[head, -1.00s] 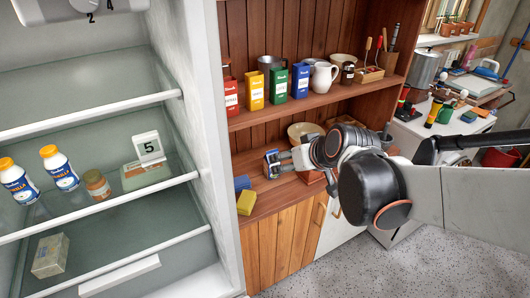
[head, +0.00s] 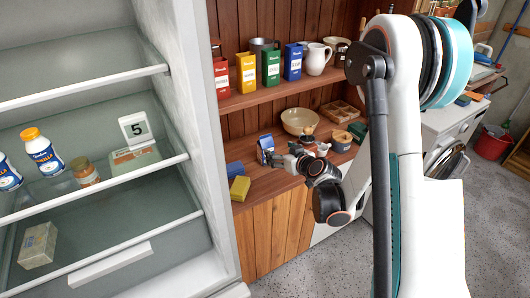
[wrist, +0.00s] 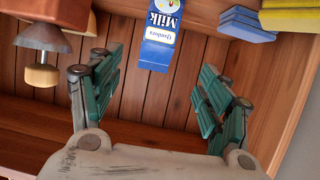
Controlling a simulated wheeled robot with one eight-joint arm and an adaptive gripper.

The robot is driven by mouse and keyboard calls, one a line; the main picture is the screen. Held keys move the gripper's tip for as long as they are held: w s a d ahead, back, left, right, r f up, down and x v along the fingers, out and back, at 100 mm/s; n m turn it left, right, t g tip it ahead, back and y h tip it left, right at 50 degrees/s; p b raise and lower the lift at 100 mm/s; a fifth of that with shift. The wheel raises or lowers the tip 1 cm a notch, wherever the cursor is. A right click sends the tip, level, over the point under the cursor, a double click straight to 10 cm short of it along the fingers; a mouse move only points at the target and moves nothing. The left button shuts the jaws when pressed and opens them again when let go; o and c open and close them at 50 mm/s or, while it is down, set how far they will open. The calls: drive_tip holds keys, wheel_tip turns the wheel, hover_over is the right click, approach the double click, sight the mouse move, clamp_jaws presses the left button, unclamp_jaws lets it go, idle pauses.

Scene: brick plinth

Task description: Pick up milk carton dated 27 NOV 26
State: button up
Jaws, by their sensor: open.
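A blue milk carton (head: 265,149) with a white label stands on the lower wooden counter of the cabinet. In the wrist view the carton (wrist: 160,35) appears upside down, with "Milk" on its label; its upper part in the picture is cut off and I can read no date. My gripper (head: 280,160) is just right of the carton in the head view. In the wrist view my gripper (wrist: 158,75) is open, teal pads spread wide, with the carton ahead of and between the fingers, apart from them. Nothing is held.
Blue sponges (head: 234,169) and a yellow sponge (head: 240,188) lie left of the carton. A beige bowl (head: 299,121) is behind. An upper shelf (head: 250,97) with boxes overhangs the counter. An open fridge (head: 175,130) stands left. A wooden-looking knobbed object (wrist: 42,55) is close in the wrist view.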

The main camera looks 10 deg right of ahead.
sight(269, 148)
drive_tip(key=x, duration=0.8)
drive_tip(key=shift+d+f+b, duration=0.15)
drive_tip(key=shift+f+b, duration=0.1)
drive_tip(key=shift+b, duration=0.05)
drive_tip(key=b+x, duration=0.2)
drive_tip(key=x, duration=0.3)
drive_tip(key=shift+f, duration=0.1)
drive_tip(key=shift+w+b, duration=0.35)
drive_tip(key=shift+w, duration=0.1)
drive_tip(key=c, duration=1.4)
